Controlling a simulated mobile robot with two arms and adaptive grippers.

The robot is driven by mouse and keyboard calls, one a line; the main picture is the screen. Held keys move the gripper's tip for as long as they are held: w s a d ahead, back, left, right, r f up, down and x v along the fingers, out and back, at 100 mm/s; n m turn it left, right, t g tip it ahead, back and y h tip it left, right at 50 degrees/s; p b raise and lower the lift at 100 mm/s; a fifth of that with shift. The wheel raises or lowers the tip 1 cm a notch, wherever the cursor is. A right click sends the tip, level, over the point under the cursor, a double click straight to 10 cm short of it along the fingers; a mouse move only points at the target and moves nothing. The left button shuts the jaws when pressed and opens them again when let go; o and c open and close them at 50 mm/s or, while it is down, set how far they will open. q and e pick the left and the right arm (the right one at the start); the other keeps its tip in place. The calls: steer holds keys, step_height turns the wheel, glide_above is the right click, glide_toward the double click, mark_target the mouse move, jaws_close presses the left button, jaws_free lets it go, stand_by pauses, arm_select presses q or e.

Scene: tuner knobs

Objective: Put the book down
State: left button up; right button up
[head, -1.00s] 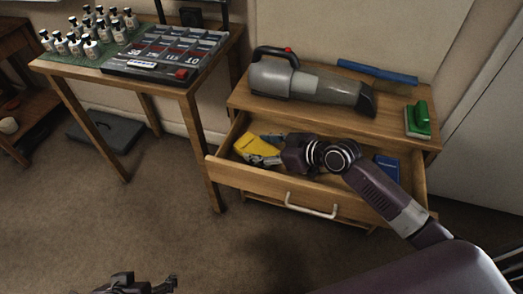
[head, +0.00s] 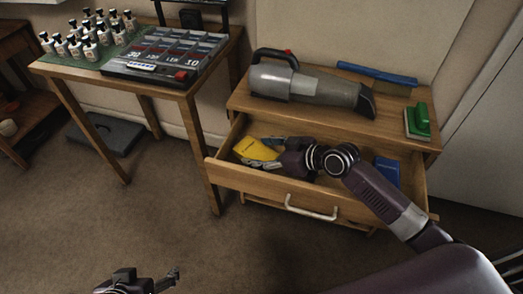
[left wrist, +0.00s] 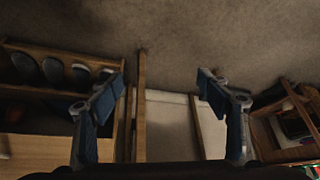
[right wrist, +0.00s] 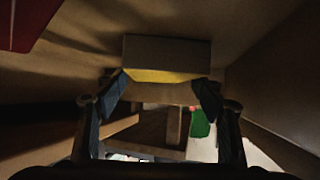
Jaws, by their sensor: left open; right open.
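The yellow book (head: 254,149) lies in the left part of the open drawer (head: 250,178). My right gripper (head: 266,152) reaches into the drawer at the book's right side, with its fingers apart. In the right wrist view the book (right wrist: 166,56) shows its pale edge and a yellow strip just beyond the open fingertips (right wrist: 160,88). I cannot tell whether a finger still touches it. My left gripper (head: 172,278) is low at the bottom of the head view, away from the drawer. In the left wrist view it is open and empty (left wrist: 160,85).
A blue item (head: 386,171) lies in the drawer's right part. On the cabinet top are a handheld vacuum (head: 310,86), a green-handled block (head: 420,121) and a blue bar (head: 377,72). A table at left holds bottles (head: 90,35) and a sectioned tray (head: 165,55).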

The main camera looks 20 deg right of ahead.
mark_target(254, 151)
steer(key=shift+r, duration=0.1)
steer(key=p+v, duration=0.1)
steer(key=v, duration=0.2)
steer(key=shift+s+d+r, duration=0.1)
steer(key=shift+s+d, duration=0.1)
steer(key=p+v, duration=0.1)
steer(key=v, duration=0.6)
steer(key=shift+s+d+r, duration=0.1)
steer(key=shift+s+d, duration=0.1)
steer(key=shift+s, duration=0.05)
steer(key=shift+s+d+r, duration=0.1)
steer(key=shift+s+r, duration=0.05)
steer(key=shift+s+d+r, duration=0.1)
arm_select(q)
steer(key=s+g, duration=0.1)
steer(key=s, duration=0.1)
steer(key=s+a, duration=0.1)
steer(key=s+g, duration=0.1)
steer(key=s, duration=0.1)
steer(key=shift+s+a+f+g+y, duration=0.15)
steer(key=shift+s+a+g+y, duration=0.15)
steer(key=shift+s+a, duration=0.05)
